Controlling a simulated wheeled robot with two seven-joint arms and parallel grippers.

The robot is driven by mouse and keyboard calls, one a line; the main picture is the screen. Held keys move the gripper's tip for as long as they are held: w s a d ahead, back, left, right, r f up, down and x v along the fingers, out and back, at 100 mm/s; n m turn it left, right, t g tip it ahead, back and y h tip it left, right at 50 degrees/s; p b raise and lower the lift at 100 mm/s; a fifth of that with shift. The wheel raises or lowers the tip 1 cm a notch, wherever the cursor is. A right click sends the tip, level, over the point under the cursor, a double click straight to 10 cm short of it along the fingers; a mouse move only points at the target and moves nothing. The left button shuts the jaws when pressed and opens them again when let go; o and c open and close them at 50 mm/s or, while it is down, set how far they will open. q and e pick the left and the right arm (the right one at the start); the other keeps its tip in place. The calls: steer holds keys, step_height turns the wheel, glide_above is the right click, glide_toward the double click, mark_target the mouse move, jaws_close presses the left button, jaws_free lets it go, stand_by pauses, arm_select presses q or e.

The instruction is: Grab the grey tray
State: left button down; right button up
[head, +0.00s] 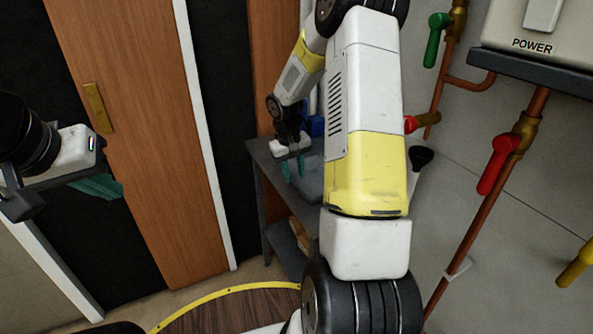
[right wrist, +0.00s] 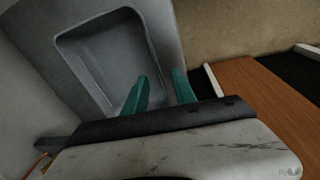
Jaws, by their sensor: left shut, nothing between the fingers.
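The grey tray (head: 307,190) lies on the dark grey table in the head view, partly hidden behind my right arm. In the right wrist view the tray (right wrist: 100,60) shows a rounded recess and a raised rim. My right gripper (head: 293,168) points down at the tray's near left part. In the right wrist view its teal fingers (right wrist: 160,90) stand apart, with the tray's rim running between them in the picture. I cannot tell whether they touch it. My left gripper (head: 105,188) is shut and empty, far left of the table.
The table (head: 257,150) has a lower shelf (head: 283,245) and stands by a wooden panel (head: 150,130). A blue object (head: 315,126) is behind the gripper.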

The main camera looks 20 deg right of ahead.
mark_target(295, 182)
steer(key=f, duration=0.4)
steer(key=shift+w+d, duration=0.1)
steer(key=shift+d, duration=0.15)
jaws_close()
stand_by(1.1)
